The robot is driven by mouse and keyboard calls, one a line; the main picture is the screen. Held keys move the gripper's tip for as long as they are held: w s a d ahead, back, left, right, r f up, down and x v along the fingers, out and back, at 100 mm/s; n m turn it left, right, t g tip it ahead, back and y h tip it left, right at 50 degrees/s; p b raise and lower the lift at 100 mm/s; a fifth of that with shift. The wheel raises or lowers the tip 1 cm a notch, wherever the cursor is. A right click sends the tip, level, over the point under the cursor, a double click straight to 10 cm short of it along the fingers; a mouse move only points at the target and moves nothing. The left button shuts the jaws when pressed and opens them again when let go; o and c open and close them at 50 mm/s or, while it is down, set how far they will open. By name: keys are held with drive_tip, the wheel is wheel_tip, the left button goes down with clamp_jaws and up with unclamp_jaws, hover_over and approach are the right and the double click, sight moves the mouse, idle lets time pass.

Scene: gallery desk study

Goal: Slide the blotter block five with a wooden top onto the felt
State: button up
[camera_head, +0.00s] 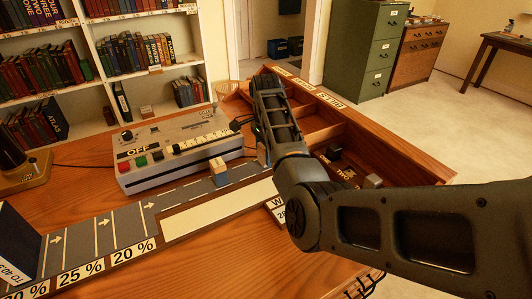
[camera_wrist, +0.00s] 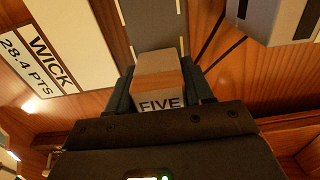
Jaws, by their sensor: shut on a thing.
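In the wrist view my gripper (camera_wrist: 161,82) is shut on the block marked FIVE (camera_wrist: 158,68), which has a wooden-looking top and a dark finger on each side. The block sits at the near end of a grey strip (camera_wrist: 155,22). In the head view my gripper (camera_head: 263,150) is mostly hidden behind my arm, at the right end of the grey strip (camera_head: 178,200). A blue block with a wooden top (camera_head: 218,172) stands on that strip, left of my gripper. A cream strip (camera_head: 215,210) runs alongside it; I cannot tell which surface is felt.
A control box (camera_head: 172,150) with buttons and a scale stands behind the strip. A WICK card (camera_wrist: 45,55) lies left of the block in the wrist view. A wooden compartment tray (camera_head: 395,150) borders the right. A dark block (camera_head: 15,245) stands at the strip's left end.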

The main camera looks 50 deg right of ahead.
drive_tip(key=shift+f, duration=0.2)
drive_tip(key=o, duration=1.2)
drive_tip(key=shift+c, duration=0.2)
drive_tip(key=shift+r, duration=3.9)
